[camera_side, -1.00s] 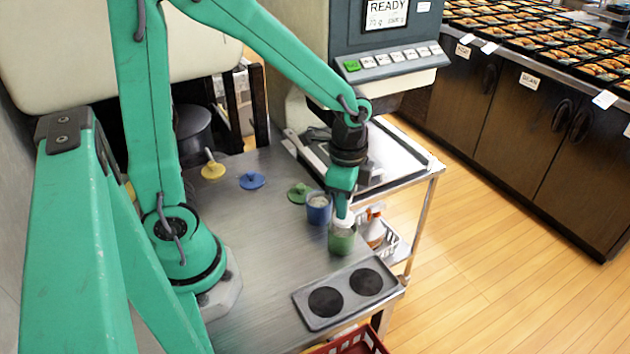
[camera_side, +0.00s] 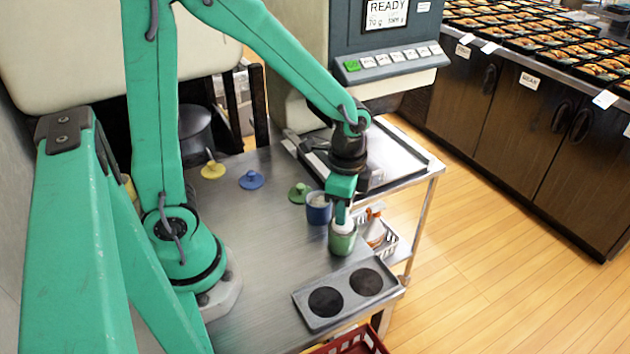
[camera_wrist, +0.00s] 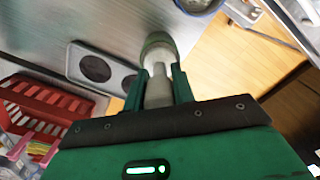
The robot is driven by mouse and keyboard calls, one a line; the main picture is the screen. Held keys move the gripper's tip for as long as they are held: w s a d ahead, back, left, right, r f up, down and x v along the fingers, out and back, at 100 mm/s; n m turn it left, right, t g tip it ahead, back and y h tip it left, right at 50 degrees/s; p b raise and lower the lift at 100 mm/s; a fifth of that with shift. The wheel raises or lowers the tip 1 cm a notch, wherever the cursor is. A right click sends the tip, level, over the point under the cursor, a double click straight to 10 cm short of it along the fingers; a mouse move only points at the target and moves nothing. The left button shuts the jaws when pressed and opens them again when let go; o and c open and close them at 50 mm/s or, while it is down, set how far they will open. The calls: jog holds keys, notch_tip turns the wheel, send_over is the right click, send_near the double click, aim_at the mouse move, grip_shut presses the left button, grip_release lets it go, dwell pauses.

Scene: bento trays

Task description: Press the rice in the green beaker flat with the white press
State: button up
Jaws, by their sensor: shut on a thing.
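The green beaker (camera_side: 342,243) stands upright on the steel table, near the right edge. It also shows in the wrist view (camera_wrist: 157,40), just beyond my fingertips. My gripper (camera_side: 341,213) is directly above the beaker, pointing down. It is shut on the grey-white press (camera_wrist: 158,90), whose handle is between the fingers. The press's white lower part (camera_side: 343,225) is in the beaker's mouth. The rice inside is hidden by the press, so I cannot tell how flat it is.
A blue beaker (camera_side: 318,208) with pale contents stands close behind the green one. A grey plate with two dark round pads (camera_side: 346,293) lies in front. Green (camera_side: 300,192), blue (camera_side: 251,180) and yellow (camera_side: 213,169) lids lie behind. A spray bottle (camera_side: 375,230) stands in a white basket at right.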

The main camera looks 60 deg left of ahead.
jog(key=shift+f, duration=1.6)
dwell(2.5)
jog(key=shift+r, duration=0.1)
dwell(1.4)
jog(key=shift+r, duration=3.95)
